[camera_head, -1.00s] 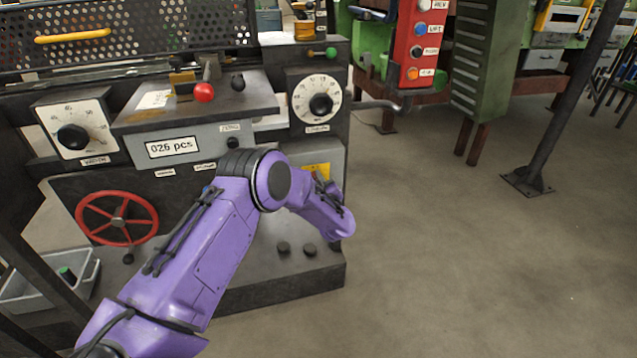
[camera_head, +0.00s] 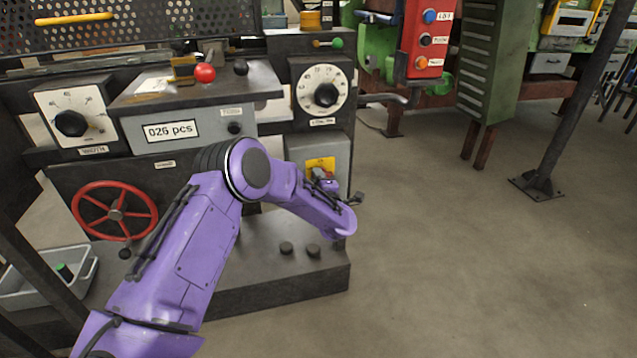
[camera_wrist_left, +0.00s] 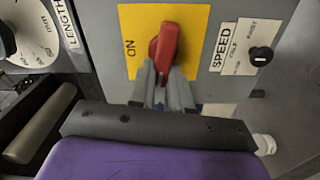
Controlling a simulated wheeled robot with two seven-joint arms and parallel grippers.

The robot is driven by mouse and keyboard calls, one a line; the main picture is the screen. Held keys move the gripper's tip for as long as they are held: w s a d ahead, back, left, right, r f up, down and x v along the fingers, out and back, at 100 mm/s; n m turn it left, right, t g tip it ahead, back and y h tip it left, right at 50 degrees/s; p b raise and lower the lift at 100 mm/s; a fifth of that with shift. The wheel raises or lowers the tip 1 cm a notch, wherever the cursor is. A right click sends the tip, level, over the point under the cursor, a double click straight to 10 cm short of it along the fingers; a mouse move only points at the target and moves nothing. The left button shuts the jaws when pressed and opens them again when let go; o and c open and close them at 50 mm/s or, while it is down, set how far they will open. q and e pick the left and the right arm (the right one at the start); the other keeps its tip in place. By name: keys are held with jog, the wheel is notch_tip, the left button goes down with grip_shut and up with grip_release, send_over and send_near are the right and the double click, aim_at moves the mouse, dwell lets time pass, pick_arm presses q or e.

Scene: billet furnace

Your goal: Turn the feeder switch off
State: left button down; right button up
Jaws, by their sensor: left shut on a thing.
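The switch is a red lever (camera_wrist_left: 166,45) on a yellow plate (camera_wrist_left: 195,22) marked ON, in the left wrist view. The lever's top leans slightly right in that view. My left gripper (camera_wrist_left: 166,80) is shut on the lower part of the red lever, with its grey fingers on either side. In the head view the yellow plate (camera_head: 320,163) shows on the grey box at the machine's right side. My left gripper (camera_head: 322,176) is in front of it, and the lever is hidden there. My right gripper is not in view.
A speed knob (camera_wrist_left: 261,55) sits right of the yellow plate. The machine carries a length dial (camera_head: 326,94), a counter box with a red ball lever (camera_head: 205,72) and a red handwheel (camera_head: 115,211). A grey bin (camera_head: 30,284) stands left.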

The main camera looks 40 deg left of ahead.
pick_arm(q)
jog(key=shift+f+n+b, duration=0.35)
jog(key=shift+n+b, duration=0.15)
jog(key=shift+n, duration=0.5)
jog(key=c, duration=1.1)
grip_release()
jog(key=shift+o, duration=0.2)
jog(key=shift+r, duration=0.1)
jog(key=v, duration=1)
jog(key=shift+s+d+p, duration=0.15)
jog(key=shift+s+p, duration=0.1)
jog(key=shift+p, duration=0.05)
